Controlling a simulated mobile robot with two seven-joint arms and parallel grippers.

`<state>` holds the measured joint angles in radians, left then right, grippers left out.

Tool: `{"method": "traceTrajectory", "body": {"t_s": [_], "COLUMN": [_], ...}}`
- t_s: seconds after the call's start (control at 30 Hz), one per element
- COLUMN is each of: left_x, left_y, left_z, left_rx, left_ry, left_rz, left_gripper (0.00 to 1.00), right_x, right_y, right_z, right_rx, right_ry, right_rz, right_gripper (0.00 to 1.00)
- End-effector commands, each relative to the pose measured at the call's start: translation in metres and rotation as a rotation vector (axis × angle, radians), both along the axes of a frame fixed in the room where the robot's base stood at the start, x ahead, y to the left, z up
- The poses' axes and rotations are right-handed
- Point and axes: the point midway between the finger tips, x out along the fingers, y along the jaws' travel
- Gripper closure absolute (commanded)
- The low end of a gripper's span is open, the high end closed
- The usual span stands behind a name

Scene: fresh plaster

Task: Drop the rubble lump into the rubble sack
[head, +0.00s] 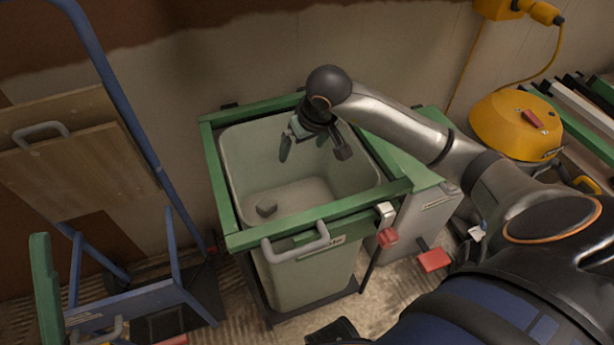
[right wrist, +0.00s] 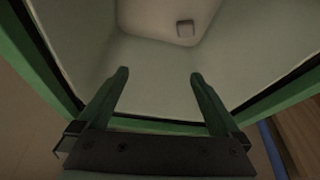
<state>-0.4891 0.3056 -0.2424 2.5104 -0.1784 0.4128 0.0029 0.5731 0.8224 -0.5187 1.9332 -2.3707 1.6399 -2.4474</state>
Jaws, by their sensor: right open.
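The rubble lump (head: 266,207) is a small grey block lying on the floor of the rubble sack, toward its left side. It also shows in the right wrist view (right wrist: 185,28). The rubble sack (head: 315,272) is a pale grey-green open container held in a green frame, with a light handle at the front. My right gripper (head: 313,150) is over the sack's opening, near its back. Its fingers are spread, with nothing between them in the right wrist view (right wrist: 160,80). It is apart from the lump. My left gripper is not in view.
A blue hand truck (head: 119,92) with boards (head: 84,165) stands at the left. A yellow vacuum (head: 515,125) stands at the right beside stacked lengths of material. A grey box (head: 420,222) with a green top adjoins the sack's right side. A wall is close behind.

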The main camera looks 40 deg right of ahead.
Motion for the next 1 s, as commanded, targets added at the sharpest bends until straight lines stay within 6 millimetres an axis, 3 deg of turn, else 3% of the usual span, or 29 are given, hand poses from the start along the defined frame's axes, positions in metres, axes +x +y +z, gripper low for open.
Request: {"method": "traceTrajectory", "body": {"t_s": [0.27, 0.7, 1.0], "left_x": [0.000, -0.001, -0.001], "left_y": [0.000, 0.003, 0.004], "left_z": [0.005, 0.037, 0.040], "left_rx": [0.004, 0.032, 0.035], "left_ry": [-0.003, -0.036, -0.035], "left_rz": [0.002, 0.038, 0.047], "left_gripper": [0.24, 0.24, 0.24], "right_x": [-0.003, -0.037, -0.048], "right_y": [0.000, 0.003, 0.004], "right_z": [0.011, 0.095, 0.116], "right_rx": [-0.002, -0.003, -0.001], "right_ry": [-0.002, -0.003, 0.001], "right_rz": [0.000, 0.001, 0.000], "right_gripper": [0.00, 0.00, 0.00]}}
